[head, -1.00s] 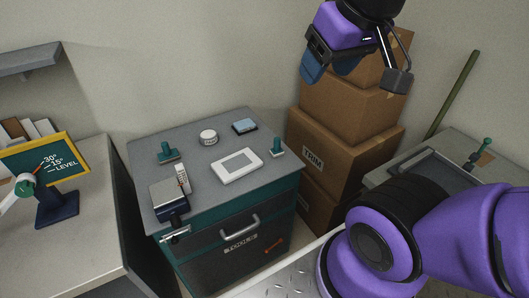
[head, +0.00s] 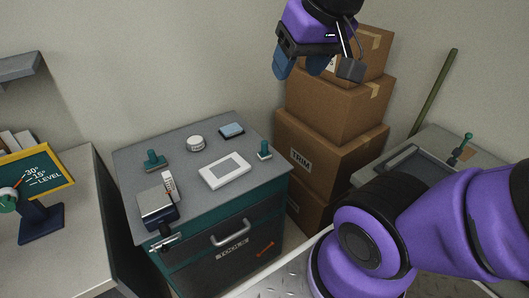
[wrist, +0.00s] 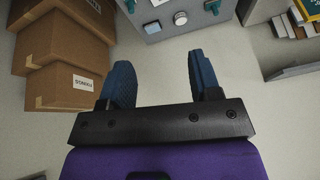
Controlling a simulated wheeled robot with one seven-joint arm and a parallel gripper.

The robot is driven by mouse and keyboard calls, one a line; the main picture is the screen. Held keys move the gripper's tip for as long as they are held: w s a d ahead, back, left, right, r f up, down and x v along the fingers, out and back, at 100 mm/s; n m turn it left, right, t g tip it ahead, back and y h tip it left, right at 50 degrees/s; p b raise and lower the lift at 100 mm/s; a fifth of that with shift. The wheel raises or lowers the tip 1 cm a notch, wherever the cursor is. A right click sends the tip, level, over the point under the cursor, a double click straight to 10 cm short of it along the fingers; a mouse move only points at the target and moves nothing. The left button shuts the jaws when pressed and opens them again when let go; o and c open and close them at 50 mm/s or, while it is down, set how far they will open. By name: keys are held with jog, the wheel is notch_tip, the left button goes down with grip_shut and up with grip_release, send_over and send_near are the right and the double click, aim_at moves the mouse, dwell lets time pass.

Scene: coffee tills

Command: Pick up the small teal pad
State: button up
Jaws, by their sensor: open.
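The small teal pad (head: 231,130) is a flat dark-edged block with a pale blue-teal top. It lies near the back edge of the grey cabinet top (head: 128,174), right of a round white tin (head: 196,143). In the wrist view the pad (wrist: 152,27) shows near the top edge, beyond my fingers. My gripper (head: 300,68) is open and empty, well above the cabinet and to the right of the pad in the head view. Its two blue fingers (wrist: 160,62) stand wide apart in the wrist view, touching nothing.
On the cabinet top are two teal-handled stamps (head: 154,160) (head: 264,150), a white framed device (head: 224,170) and a card terminal (head: 158,206). Stacked cardboard boxes (head: 325,108) stand right of the cabinet, close behind my gripper in the picture. A desk with a level sign (head: 40,174) is at left.

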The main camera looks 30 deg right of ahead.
jog(key=w+d+f+m+g+y, duration=0.1)
jog(key=w+f+m, duration=0.2)
jog(key=w+m, duration=0.6)
jog(key=m+g, duration=0.3)
jog(key=m, duration=1.4)
send_over(265, 142)
jog(key=f, duration=3.2)
jog(key=shift+s+d, duration=0.15)
jog(key=shift+d, duration=0.15)
jog(key=shift+f+m, duration=0.3)
jog(key=shift+f, duration=0.2)
jog(key=f, duration=1)
jog(key=shift+w+a, duration=0.4)
jog(key=c, duration=1)
jog(key=shift+r, duration=0.1)
